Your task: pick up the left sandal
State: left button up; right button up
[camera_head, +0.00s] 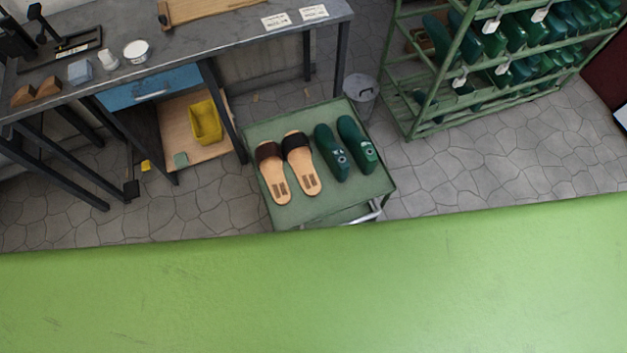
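The left sandal (274,175) lies on a small green cart (312,210), sole down, with a tan footbed and a dark brown strap. The right sandal (304,168) lies close beside it, also tan, with a black strap. Their toe ends with the straps point away from me and their heels face me. Two dark green shoe lasts (331,153) lie on the same cart to the right of the sandals. Neither of my grippers is in this view.
A bright green surface (310,290) fills the foreground. A grey workbench (200,45) with tools stands behind at the left. A green rack (440,95) of lasts stands at the back right. A grey bin (362,88) is behind the cart. Stone floor (455,170) is clear right of the cart.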

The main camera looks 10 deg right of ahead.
aim_at(296, 147)
jog(key=k+j+z, duration=0.2)
jog(key=j+z, duration=0.15)
jog(key=k+j+z, duration=0.35)
jog(key=i+j, duration=0.1)
